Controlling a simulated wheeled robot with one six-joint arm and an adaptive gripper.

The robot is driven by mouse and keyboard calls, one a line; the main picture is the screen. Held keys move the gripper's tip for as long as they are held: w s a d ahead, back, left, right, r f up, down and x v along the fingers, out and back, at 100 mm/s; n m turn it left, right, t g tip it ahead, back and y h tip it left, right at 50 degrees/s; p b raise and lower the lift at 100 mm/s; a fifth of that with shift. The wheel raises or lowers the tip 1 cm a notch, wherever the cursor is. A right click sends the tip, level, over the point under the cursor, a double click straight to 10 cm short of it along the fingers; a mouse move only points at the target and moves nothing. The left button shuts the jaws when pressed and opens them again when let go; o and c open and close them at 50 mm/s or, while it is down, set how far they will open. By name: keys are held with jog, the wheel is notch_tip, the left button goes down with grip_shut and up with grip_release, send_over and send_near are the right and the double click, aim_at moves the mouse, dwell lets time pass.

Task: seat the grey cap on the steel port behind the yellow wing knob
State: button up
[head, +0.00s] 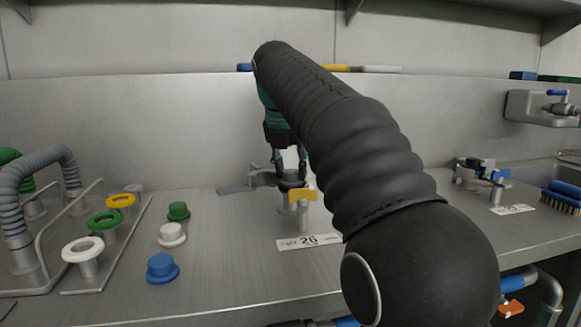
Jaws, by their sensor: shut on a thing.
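My gripper (289,171) points down just behind the yellow wing knob (302,194), at the middle of the bench. Its fingers are shut on the grey cap (290,184), which shows as a small dark shape between and below the fingertips. The yellow knob stands in front of the steel port (284,199), of which only a little shows. The cap is over or at the port's top; I cannot tell whether it touches or sits level. A grey clamp arm (262,178) reaches out to the left of the port.
Loose green (178,211), white (172,235) and blue (162,268) caps stand left on the bench. Farther left is a rail rack (120,245) with ring-topped posts and hoses. A label plate (308,241) lies in front. Another clamp fitting (481,174) and a blue brush (562,193) are right.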

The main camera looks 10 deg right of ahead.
aim_at(291, 171)
jog(key=shift+f, duration=0.15)
jog(key=o, duration=1.2)
jog(key=shift+c, duration=0.2)
jog(key=o, duration=0.6)
jog(key=shift+c, duration=0.2)
jog(key=shift+r, duration=4.5)
